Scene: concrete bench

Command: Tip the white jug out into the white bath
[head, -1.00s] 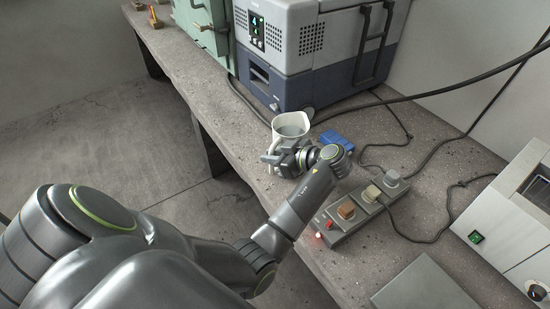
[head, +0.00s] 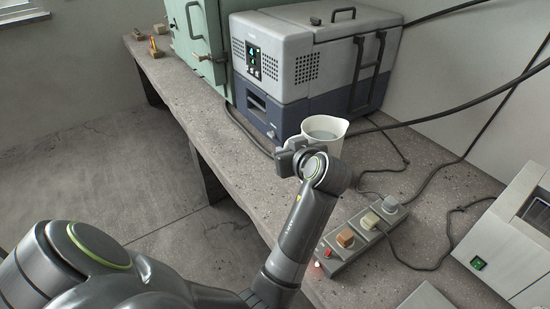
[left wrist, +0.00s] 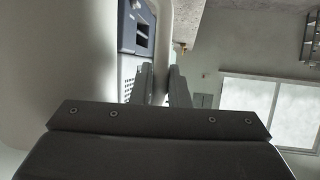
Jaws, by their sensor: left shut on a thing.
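The white jug (head: 327,128) is near the middle of the head view, roughly upright, with a greyish liquid surface showing inside. My left gripper (head: 287,160) is shut on the jug at its left side and holds it above the bench. The arm hides the jug's lower part. In the left wrist view the jug is a large pale wall (left wrist: 70,60), with the gripper fingers (left wrist: 160,88) to its right. A white box-like unit (head: 500,245) with a green display, apparently the bath, stands at the right edge, only partly in view. My right gripper is not seen.
A grey and blue cooler-like box (head: 300,65) stands behind the jug, beside a green cabinet (head: 196,45). A power strip (head: 350,240) with plugs and loose cables lies between the jug and the white unit. A flat grey plate (head: 428,298) lies at the bottom right.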

